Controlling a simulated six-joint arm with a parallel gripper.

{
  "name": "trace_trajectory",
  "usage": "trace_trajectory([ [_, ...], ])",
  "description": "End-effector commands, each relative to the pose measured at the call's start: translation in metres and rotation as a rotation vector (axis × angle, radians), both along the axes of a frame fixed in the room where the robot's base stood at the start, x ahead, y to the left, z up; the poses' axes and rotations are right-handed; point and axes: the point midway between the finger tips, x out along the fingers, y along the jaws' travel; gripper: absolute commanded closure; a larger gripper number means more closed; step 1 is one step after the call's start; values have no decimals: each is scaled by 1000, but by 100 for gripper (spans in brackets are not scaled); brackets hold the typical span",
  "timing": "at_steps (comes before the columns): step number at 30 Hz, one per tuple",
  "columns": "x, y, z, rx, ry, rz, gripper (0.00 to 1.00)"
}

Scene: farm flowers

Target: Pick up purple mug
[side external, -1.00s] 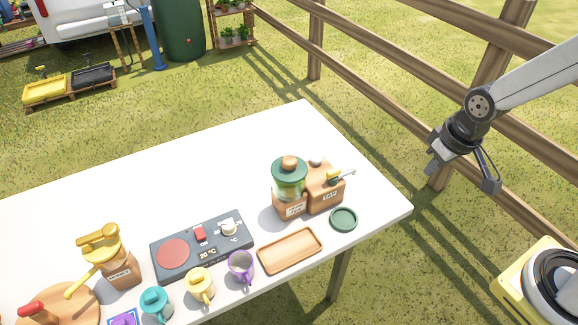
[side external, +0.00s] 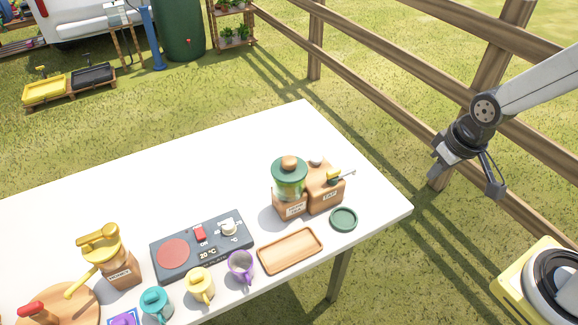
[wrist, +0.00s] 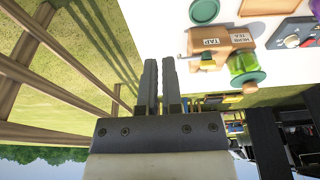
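The purple mug (side external: 241,267) stands upright on the white table (side external: 300,140), in front of the hot plate and between the yellow mug and the wooden tray. My gripper (side external: 465,180) is up in the air to the right of the table, well apart from the mug. In the wrist view my gripper (wrist: 160,85) has its two fingers close together with only a thin gap and nothing between them.
A yellow mug (side external: 200,286) and a teal mug (side external: 156,304) stand to its left, a wooden tray (side external: 290,251) to its right. Behind are a hot plate (side external: 180,254), a tea jar (side external: 289,183) and a tap box (side external: 326,195). A wooden fence (side external: 400,110) runs beside my arm.

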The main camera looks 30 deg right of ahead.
Motion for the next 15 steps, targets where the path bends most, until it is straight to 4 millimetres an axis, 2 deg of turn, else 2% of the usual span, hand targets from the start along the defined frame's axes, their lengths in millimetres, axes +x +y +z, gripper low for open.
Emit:
trace_trajectory([
  [1, 0, 0, 0, 0, 0, 0, 75],
  [8, 0, 0, 0, 0, 0, 0, 2],
  [15, 0, 0, 0, 0, -1, 0, 0],
])
